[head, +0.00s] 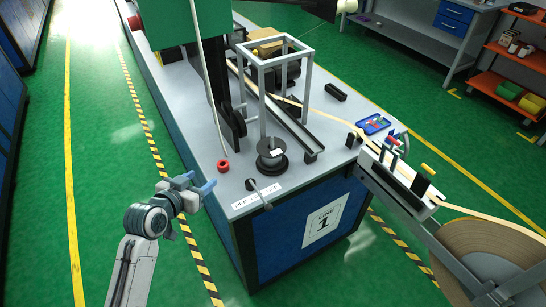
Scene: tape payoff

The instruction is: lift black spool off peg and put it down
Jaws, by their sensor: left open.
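A black spool (272,163) stands upright near the front edge of the grey bench top, with a wide lower flange and a narrower upper part. A small pale patch shows on its side. Any peg through it is too small to make out. My left gripper (199,182) has blue fingertips and is open and empty. In the picture it is to the left of the spool and apart from it, by the bench's left front edge. My right gripper is not in view.
A grey frame (283,62) rises behind the spool. A red ring (223,165) and a lever (259,193) are near it at the front edge. A green machine housing (181,21) is at the back left. A large tape reel (490,252) is at right.

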